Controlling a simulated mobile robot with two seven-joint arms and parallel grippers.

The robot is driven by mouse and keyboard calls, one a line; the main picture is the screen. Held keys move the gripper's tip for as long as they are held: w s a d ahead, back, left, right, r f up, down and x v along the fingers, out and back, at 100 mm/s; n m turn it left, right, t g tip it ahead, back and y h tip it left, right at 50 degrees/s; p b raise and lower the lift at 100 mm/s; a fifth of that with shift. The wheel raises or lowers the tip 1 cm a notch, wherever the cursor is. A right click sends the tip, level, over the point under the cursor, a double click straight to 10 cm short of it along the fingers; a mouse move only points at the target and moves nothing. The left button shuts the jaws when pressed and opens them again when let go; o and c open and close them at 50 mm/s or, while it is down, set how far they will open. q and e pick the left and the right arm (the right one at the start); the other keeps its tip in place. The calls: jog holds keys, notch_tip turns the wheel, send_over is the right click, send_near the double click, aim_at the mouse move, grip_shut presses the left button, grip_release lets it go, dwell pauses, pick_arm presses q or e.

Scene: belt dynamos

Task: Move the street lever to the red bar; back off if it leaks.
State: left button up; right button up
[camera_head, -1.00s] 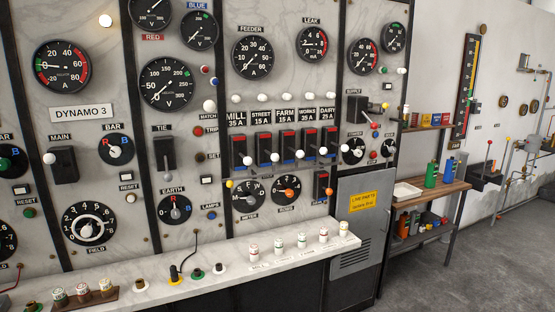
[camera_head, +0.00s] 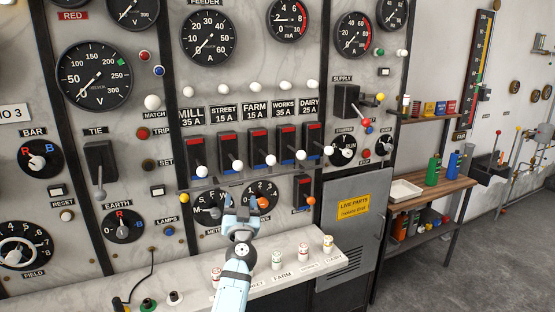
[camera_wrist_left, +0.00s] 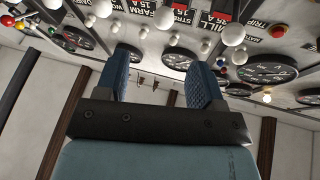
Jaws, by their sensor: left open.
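The street lever (camera_head: 237,167) is a white knob on a black switch under the STREET 15 A label (camera_head: 224,112). Its knob hangs low, at the blue end of the switch. The red bar (camera_head: 228,136) is across the top of that switch. The leak dial (camera_head: 287,18) has a red band on its right; its reading is too small to be sure of. My left gripper (camera_head: 241,200) is open and empty, just below the street lever in the picture and apart from it. Its two blue fingers (camera_wrist_left: 160,80) stand apart in the wrist view. My right gripper is out of view.
The mill lever (camera_head: 202,171) and farm lever (camera_head: 271,160) flank the street lever closely, with their knobs also low. An orange knob (camera_head: 264,202) is beside my gripper. A pale ledge (camera_head: 196,280) carrying small fuses (camera_head: 277,259) runs below the panel.

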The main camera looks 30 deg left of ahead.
aim_at(238, 170)
pick_arm(q)
jog(key=x, duration=1.4)
jog(key=shift+s+a+r, duration=0.2)
jog(key=shift+r, duration=0.25)
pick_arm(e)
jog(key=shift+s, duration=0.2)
